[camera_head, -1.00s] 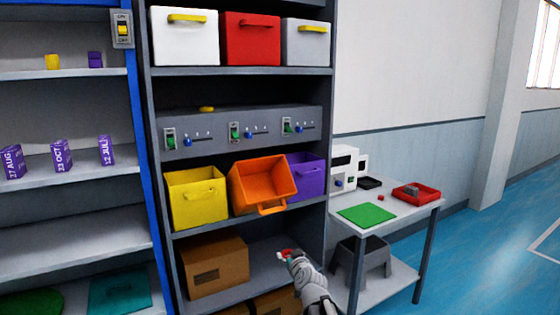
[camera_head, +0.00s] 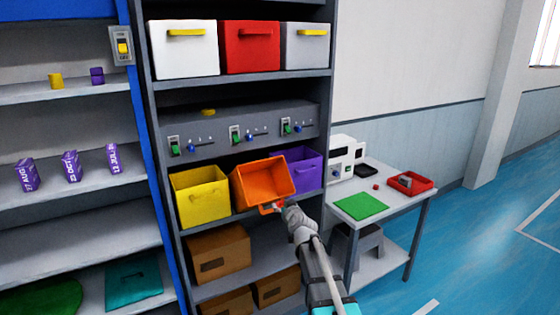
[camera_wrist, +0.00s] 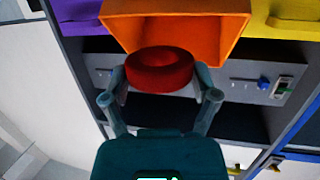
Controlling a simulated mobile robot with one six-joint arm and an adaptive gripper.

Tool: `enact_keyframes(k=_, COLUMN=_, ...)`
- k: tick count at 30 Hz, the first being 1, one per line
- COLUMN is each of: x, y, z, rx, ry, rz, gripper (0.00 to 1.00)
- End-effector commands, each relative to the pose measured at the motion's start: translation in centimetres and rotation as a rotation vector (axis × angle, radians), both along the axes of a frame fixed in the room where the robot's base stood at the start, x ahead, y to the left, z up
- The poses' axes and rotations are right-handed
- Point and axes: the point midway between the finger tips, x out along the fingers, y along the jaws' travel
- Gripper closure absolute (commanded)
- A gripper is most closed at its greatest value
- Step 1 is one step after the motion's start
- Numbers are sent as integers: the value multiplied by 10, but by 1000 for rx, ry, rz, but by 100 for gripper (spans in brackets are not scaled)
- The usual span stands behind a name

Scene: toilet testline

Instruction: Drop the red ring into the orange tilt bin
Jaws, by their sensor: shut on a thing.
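The red ring (camera_wrist: 160,70) is held between the two fingers of my gripper (camera_wrist: 160,88) in the wrist view. My gripper is shut on it. The orange tilt bin (camera_head: 249,191) is tipped forward on the shelf, its open mouth facing out. In the head view my gripper (camera_head: 279,208) is at the bin's front lower edge, by its handle; the ring is barely visible there. In the wrist view the orange bin (camera_wrist: 243,28) shows just beyond the ring. I cannot tell whether the ring touches the bin.
A yellow bin (camera_head: 200,208) stands left of the orange bin and a purple bin (camera_head: 306,172) right of it. Above is a grey panel with switches (camera_head: 255,120). Cardboard boxes (camera_head: 219,240) sit below. A side table with a green mat (camera_head: 361,206) is at right.

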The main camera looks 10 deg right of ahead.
Motion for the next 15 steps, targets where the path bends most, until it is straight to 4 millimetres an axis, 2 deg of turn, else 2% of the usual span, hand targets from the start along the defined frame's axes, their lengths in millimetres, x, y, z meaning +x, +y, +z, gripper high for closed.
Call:
enact_keyframes(k=1, x=6, y=0, z=18, rx=0, ry=0, rz=1, gripper=57)
enact_keyframes(k=15, x=38, y=3, z=92, rx=-1, ry=0, rz=8, gripper=57)
